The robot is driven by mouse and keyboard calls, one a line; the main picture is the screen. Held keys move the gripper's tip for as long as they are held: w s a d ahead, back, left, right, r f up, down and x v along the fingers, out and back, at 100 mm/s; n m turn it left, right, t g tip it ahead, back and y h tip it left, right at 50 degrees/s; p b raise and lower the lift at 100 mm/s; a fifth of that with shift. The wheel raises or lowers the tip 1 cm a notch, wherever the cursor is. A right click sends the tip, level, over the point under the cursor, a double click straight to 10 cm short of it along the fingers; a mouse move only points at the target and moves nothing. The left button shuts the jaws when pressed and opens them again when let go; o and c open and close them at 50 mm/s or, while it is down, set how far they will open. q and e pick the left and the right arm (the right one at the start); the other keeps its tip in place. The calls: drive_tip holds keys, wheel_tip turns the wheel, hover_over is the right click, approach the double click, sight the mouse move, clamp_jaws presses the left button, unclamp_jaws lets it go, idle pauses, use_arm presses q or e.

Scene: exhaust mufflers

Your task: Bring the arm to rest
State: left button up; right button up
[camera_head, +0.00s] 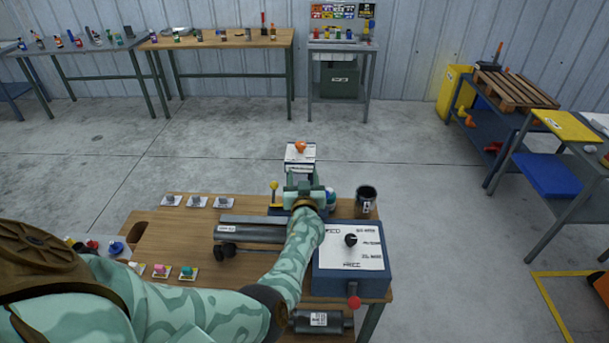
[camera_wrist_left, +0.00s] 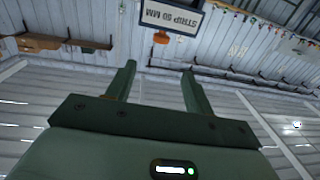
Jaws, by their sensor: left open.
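My left gripper (camera_head: 303,183) reaches over the back part of the wooden workbench (camera_head: 160,225) in the head view, its arm coming in from the left. In the left wrist view its two fingers (camera_wrist_left: 158,85) stand apart with nothing between them. Beyond them, a white label reading "STRIP 60 MM" (camera_wrist_left: 172,16) and an orange knob (camera_wrist_left: 161,38) show. In the head view an orange knob (camera_head: 300,147) sits on a white-topped stand just behind the gripper. My right gripper is in neither view.
A blue box with a white dial face (camera_head: 350,255) stands right of my forearm. A dark cup (camera_head: 366,196) is at the bench's back right. Grey metal pieces (camera_head: 250,233) lie left of the forearm. A yellow-knobbed lever (camera_head: 274,190) stands close beside the gripper. Open floor lies behind the bench.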

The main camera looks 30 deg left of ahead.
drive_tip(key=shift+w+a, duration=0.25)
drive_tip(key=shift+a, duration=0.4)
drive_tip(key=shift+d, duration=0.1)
